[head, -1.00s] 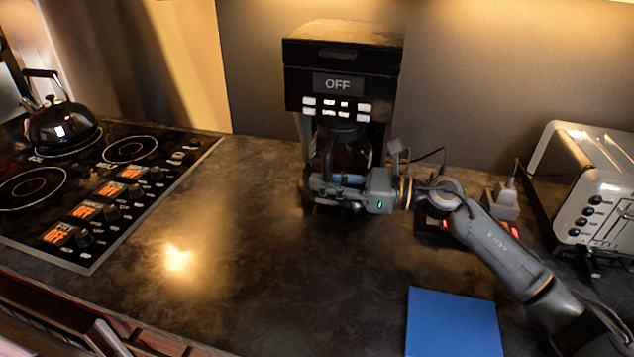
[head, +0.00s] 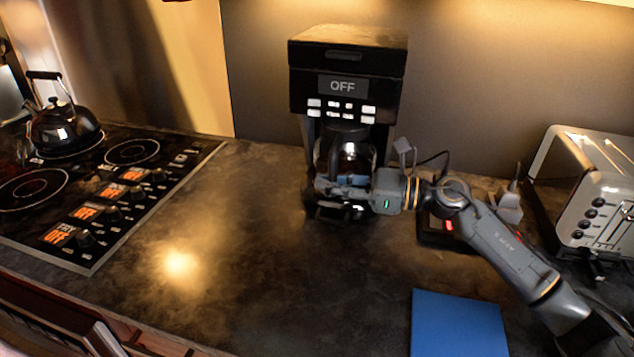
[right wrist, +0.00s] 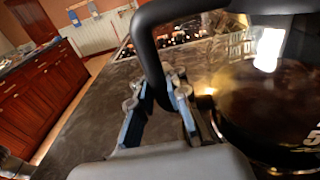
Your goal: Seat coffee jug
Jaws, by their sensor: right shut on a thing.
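The coffee jug (head: 359,157) is dark glass with a black handle. In the head view it is upright in the bay of the black coffee maker (head: 346,90), under the brew head. My right gripper (head: 326,187) is in front of the jug, its arm coming from the right. In the right wrist view the jug (right wrist: 265,95) fills the right side, and its handle (right wrist: 150,55) runs down between the fingers of my right gripper (right wrist: 158,112), which is shut on it. The gripper hides the jug's lower part, so I cannot tell whether it touches the plate. My left gripper is out of view.
A cooktop (head: 130,190) with a kettle (head: 62,128) is at the left. A toaster (head: 590,190) stands at the right. A blue board (head: 458,325) lies at the front right, near my arm. The counter left of the coffee maker is clear.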

